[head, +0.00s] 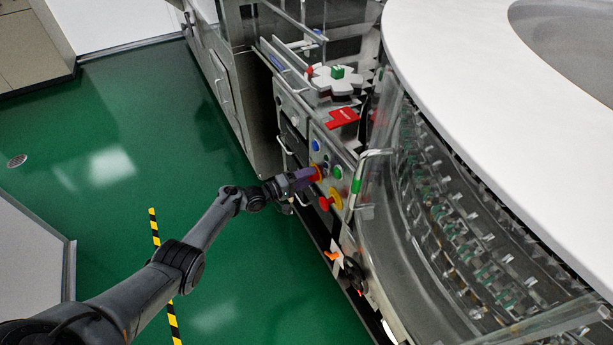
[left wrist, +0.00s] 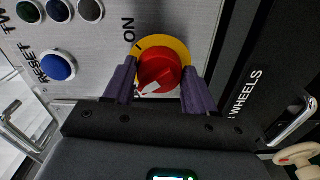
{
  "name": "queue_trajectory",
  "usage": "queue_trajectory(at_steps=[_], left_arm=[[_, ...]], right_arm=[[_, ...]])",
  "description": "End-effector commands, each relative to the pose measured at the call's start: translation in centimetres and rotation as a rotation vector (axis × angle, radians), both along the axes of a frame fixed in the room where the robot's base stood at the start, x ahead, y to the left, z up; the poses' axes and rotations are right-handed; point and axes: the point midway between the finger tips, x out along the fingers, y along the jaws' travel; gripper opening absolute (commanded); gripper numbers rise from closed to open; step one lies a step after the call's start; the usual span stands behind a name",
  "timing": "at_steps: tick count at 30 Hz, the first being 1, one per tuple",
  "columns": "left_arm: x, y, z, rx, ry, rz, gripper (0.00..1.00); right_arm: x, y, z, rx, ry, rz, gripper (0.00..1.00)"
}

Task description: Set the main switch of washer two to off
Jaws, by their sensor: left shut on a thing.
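The main switch is a red rotary knob (left wrist: 163,66) on a round yellow plate (left wrist: 168,42), on a light grey panel. "ON" is printed beside the plate. A white mark shows on the knob's lower part in the left wrist view, away from the "ON" print. My left gripper (left wrist: 158,76) has its two purple fingers on either side of the knob and is shut on it. In the head view my left gripper (head: 304,179) reaches the panel and partly hides the switch (head: 317,171). My right gripper is not in view.
A red button on yellow (head: 331,199) sits just below the switch. Blue (head: 316,145) and green (head: 337,172) buttons are close by. A blue button (left wrist: 58,66) labelled "RESET" shows in the left wrist view. Metal handles (head: 366,165) stick out nearby. The green floor is open at left.

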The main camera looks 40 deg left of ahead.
Motion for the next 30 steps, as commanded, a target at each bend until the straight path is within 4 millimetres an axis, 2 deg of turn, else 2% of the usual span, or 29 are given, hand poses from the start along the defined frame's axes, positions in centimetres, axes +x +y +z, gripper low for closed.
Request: queue_trajectory(at_steps=[10, 26, 27, 30], left_arm=[[0.03, -0.02, 0.09, -0.134, 0.057, 0.000, 0.25], [0.01, -0.02, 0.05, -0.159, 0.069, 0.000, 0.25], [0.01, -0.02, 0.05, -0.159, 0.069, 0.000, 0.57], [0.00, -0.02, 0.05, -0.159, 0.069, 0.000, 0.72]], right_arm=[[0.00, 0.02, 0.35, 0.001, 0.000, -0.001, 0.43], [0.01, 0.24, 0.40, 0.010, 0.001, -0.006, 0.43], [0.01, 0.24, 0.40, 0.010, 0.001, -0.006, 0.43], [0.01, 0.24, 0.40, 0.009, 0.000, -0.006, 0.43]])
